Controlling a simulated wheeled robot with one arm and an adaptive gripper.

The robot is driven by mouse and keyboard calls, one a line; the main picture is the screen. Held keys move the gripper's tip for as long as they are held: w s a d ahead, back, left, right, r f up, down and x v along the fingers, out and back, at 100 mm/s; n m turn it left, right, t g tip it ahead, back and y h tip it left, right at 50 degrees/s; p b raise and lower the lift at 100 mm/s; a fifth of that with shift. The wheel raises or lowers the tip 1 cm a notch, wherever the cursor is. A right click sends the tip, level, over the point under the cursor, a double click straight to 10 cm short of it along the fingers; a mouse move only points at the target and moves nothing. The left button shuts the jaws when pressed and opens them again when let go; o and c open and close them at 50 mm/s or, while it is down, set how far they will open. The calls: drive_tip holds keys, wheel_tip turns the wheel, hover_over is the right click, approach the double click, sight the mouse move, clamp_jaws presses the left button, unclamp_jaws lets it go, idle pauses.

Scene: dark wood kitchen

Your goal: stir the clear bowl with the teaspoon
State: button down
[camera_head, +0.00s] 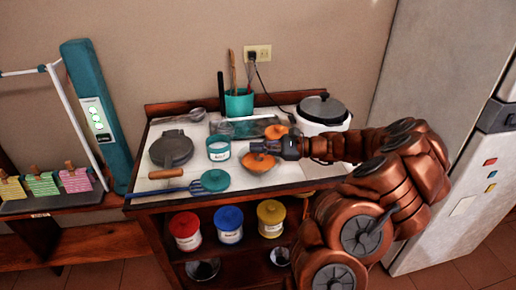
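My gripper (272,148) reaches in from the right over the white-topped table, with its dark fingers pointing left. It is too small here to tell whether it is open or shut, or whether it holds anything. An orange bowl-like thing (258,163) sits just below the fingers, and another orange thing (276,131) is just above them. I cannot make out a teaspoon for certain; a small metallic thing (196,114) lies at the back left. A clear, glassy container (243,127) stands behind the gripper, but I cannot tell whether it is the clear bowl.
A white cooker (323,112) with a dark lid stands back right. A teal utensil cup (239,103), a grey round press (171,150), a white-and-teal jar (218,148) and a teal spatula (214,180) crowd the table. Red, blue and yellow jars (229,224) fill the shelf below.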

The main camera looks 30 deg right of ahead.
drive_tip(key=shift+r+p, duration=2.15)
drive_tip(key=shift+r, duration=1.55)
drive_tip(key=shift+r, duration=0.1)
drive_tip(key=shift+r+p, duration=1.15)
drive_tip(key=shift+r, duration=0.75)
